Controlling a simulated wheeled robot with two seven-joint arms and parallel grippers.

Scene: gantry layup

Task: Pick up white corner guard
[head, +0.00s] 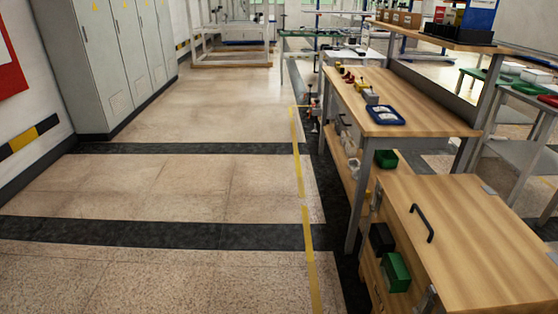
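I cannot clearly make out a white corner guard. Small white pieces (385,113) lie in a blue tray (388,123) on the wooden workbench (430,120) at the right; they are too small to identify. Whitish items (353,166) also sit on the bench's lower shelf, partly hidden by the bench top. Neither of my grippers shows in the head view.
A wooden cabinet (470,235) with a black handle and green bins (395,272) stands at the near right. Small red and yellow items (352,80) lie on the bench. Grey lockers (90,60) line the left wall. The tiled floor between is clear.

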